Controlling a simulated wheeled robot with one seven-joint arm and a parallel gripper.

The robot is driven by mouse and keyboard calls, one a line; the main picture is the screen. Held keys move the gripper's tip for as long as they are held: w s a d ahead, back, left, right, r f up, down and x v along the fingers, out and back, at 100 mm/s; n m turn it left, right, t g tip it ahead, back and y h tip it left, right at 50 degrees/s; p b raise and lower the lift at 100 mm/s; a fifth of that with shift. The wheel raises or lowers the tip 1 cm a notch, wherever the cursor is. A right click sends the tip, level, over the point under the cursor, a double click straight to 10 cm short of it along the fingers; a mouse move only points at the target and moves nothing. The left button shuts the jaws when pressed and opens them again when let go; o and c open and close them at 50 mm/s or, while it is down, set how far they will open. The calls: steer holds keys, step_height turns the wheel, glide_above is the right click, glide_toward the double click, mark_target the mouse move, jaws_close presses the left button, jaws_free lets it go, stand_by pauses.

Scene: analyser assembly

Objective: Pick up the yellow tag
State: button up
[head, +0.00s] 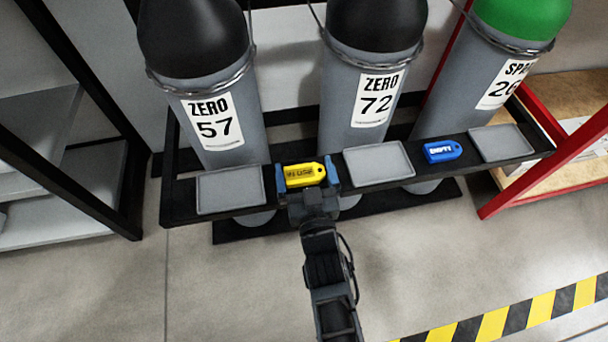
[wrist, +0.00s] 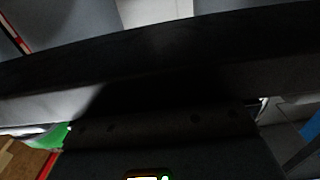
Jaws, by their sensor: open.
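The yellow tag (head: 304,174) lies on the black rack shelf, between the left and middle grey trays, with dark lettering on its face. My gripper (head: 306,176) is at the shelf's front edge, its two blue-grey fingers open on the left and right sides of the tag. I cannot tell whether the fingers touch it. In the wrist view, the dark edge of the shelf (wrist: 160,50) fills much of the picture, and the tag cannot be made out there.
Grey trays (head: 230,190) (head: 379,162) (head: 501,143) and a blue tag (head: 442,151) sit along the shelf. Gas cylinders (head: 215,105) (head: 368,90) (head: 500,60) stand behind it. A red-framed shelf (head: 560,150) is at the right. The floor in front is clear.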

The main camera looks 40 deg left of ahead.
mark_target(307, 175)
steer(key=c, duration=0.7)
steer(key=shift+o, duration=0.2)
steer(key=shift+r, duration=0.15)
steer(key=shift+r+p, duration=0.3)
steer(key=r+p, duration=0.1)
steer(key=r, duration=0.1)
steer(key=r+p, duration=0.2)
steer(key=shift+s+d+r, duration=0.1)
steer(key=shift+d, duration=0.3)
steer(key=s+d+r+p, duration=0.3)
steer(key=d+r+p, duration=0.3)
steer(key=d+p, duration=0.4)
steer(key=w+d+r+m+t+h, duration=0.2)
steer(key=w+d+m+h, duration=0.15)
steer(key=d, duration=0.45)
steer(key=w+d+r+m+t+h, duration=0.25)
steer(key=w+d, duration=0.25)
steer(key=d, duration=0.4)
steer(key=d+r+m+t+h+p, duration=0.1)
steer(key=d+r+m+h+p, duration=0.1)
steer(key=d+p, duration=0.4)
steer(key=s+d+r+m+h+p, duration=0.1)
steer(key=d+r+h+p, duration=0.3)
steer(key=d, duration=0.6)
steer(key=h+p, duration=0.1)
steer(key=p, duration=0.1)
steer(key=shift+d+m+t+h+p, duration=0.25)
steer(key=shift+m+t+h+p, duration=0.05)
steer(key=shift+m+t, duration=0.1)
